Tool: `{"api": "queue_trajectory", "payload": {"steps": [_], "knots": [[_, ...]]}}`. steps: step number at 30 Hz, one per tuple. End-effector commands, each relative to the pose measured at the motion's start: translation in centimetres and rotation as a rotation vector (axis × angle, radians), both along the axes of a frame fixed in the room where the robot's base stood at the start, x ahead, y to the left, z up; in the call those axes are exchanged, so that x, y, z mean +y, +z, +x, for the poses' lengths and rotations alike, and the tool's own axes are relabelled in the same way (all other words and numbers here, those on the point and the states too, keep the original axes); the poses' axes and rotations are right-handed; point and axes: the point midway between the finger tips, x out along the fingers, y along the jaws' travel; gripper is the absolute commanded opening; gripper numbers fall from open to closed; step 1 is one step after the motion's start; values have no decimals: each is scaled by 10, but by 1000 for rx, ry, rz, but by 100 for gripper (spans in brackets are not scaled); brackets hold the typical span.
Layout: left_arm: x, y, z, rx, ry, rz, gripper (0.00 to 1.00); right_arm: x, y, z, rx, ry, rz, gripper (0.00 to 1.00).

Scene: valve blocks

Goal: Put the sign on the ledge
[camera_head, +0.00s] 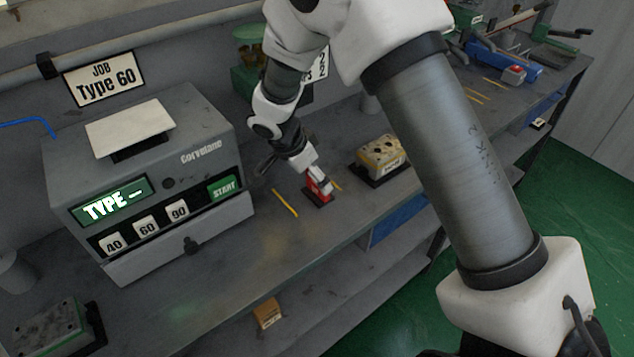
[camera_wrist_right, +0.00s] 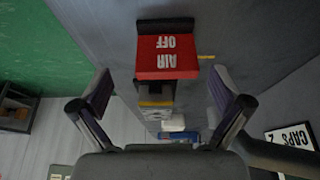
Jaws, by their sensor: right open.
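The red sign (camera_head: 318,188) stands on the bench top on a dark base. In the right wrist view the sign (camera_wrist_right: 168,58) reads AIR OFF upside down. My right gripper (camera_head: 303,167) is at the sign. In its wrist view the right gripper (camera_wrist_right: 163,84) is open, with a finger on either side of the sign's line and gaps on both sides. A jutting ledge (camera_head: 183,243) runs along the front of the grey Corvelane machine, left of the sign. I cannot tell if this is the task's ledge. My left gripper is not in view.
The grey machine (camera_head: 70,165) stands at left. A yellowish valve block (camera_head: 380,152) is close right of the sign. A green-edged block (camera_head: 50,330) is at front left. A small box (camera_head: 268,313) lies on the lower shelf. The bench front (camera_head: 245,255) is clear.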

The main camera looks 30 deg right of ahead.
Motion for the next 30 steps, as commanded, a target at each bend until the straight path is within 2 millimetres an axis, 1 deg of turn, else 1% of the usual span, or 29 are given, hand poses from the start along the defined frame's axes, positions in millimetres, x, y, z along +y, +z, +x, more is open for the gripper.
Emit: {"api": "queue_trajectory", "payload": {"steps": [5,8,10,12,15,19,20,21,23,24,30], "knots": [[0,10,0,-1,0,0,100,-8,-17,1,2,0,1,100],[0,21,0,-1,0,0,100,-16,-33,3,5,0,2,100],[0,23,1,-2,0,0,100,-20,-46,5,3,-1,2,100],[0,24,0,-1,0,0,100,-24,-55,5,2,-1,1,100],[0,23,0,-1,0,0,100,-25,-59,6,-1,-1,1,100],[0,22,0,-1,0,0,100,-25,-59,6,-1,-1,0,100],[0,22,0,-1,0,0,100,-25,-59,6,-1,-1,0,89],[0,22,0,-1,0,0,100,-25,-59,6,-1,-1,0,75],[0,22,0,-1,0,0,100,-25,-59,6,-1,0,0,54],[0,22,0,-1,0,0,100,-25,-59,6,-1,0,0,40],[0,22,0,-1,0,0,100,-25,-59,6,-1,0,0,40]]}}
